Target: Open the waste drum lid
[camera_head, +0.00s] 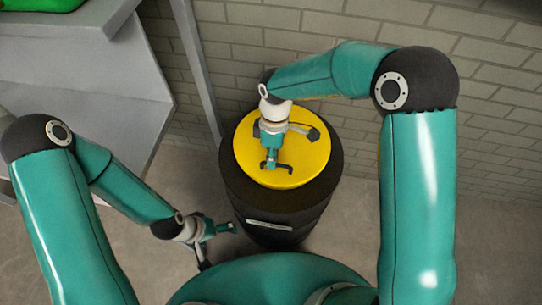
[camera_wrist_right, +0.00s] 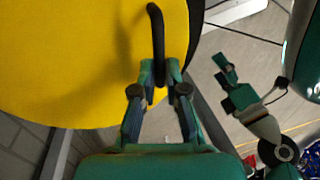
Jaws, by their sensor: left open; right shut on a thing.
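The waste drum (camera_head: 290,205) is black and stands upright on the floor, in the middle of the head view. Its round yellow lid (camera_head: 307,150) lies on top and looks seated. The lid also fills the upper left of the right wrist view (camera_wrist_right: 65,60). A black bar handle (camera_head: 287,167) is on the lid; it shows in the wrist view (camera_wrist_right: 154,25). My right gripper (camera_head: 270,163) is shut on this handle, its fingertips on either side of the bar. My left gripper (camera_head: 220,240) is open and empty, low beside the drum's left side.
A brick wall (camera_head: 490,110) stands behind the drum. A grey metal structure (camera_head: 110,85) with a sloped panel and a post fills the upper left, close to the drum. A green object (camera_head: 40,4) sits at the top left. Bare floor (camera_head: 345,235) lies right of the drum.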

